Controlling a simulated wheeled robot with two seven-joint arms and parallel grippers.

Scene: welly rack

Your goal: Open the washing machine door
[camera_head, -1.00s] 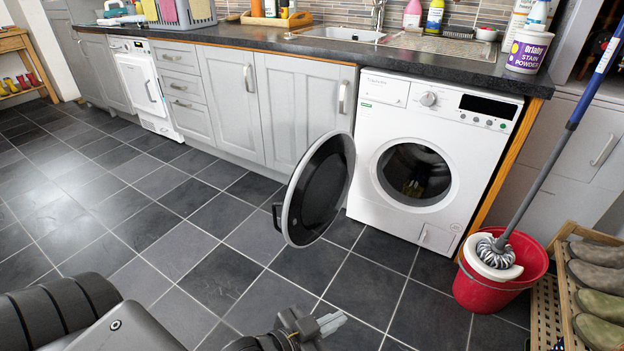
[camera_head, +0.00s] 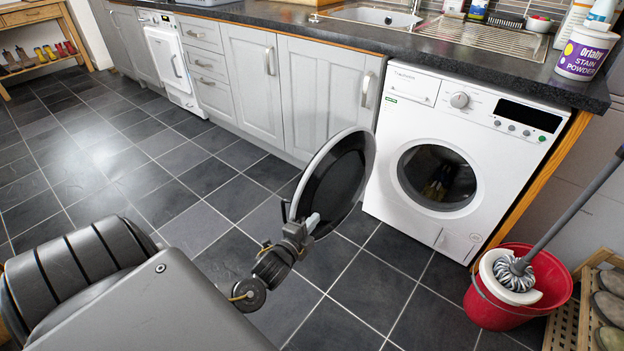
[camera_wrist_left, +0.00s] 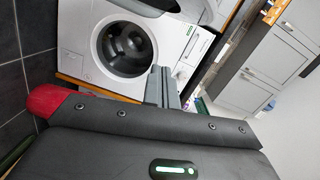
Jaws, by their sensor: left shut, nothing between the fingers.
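The washing machine (camera_head: 400,190) is white and stands under the worktop at the right of the head view. Its round door (camera_head: 338,185), dark with a grey rim, stands swung wide open to the left, so the drum opening (camera_head: 437,178) is exposed. My left gripper (camera_head: 311,222) is shut and empty at the lower left part of the door, overlapping it in the picture; I cannot tell whether they touch. In the left wrist view its closed fingers (camera_wrist_left: 162,84) point toward the machine front (camera_wrist_left: 78,40). My right gripper is not in view.
A red bucket (camera_head: 484,307) with a mop stands right of the machine, beside a wooden shoe rack (camera_head: 563,325). Grey cabinets (camera_head: 325,105) line the wall left of the machine. The tiled floor (camera_head: 120,170) at left is clear.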

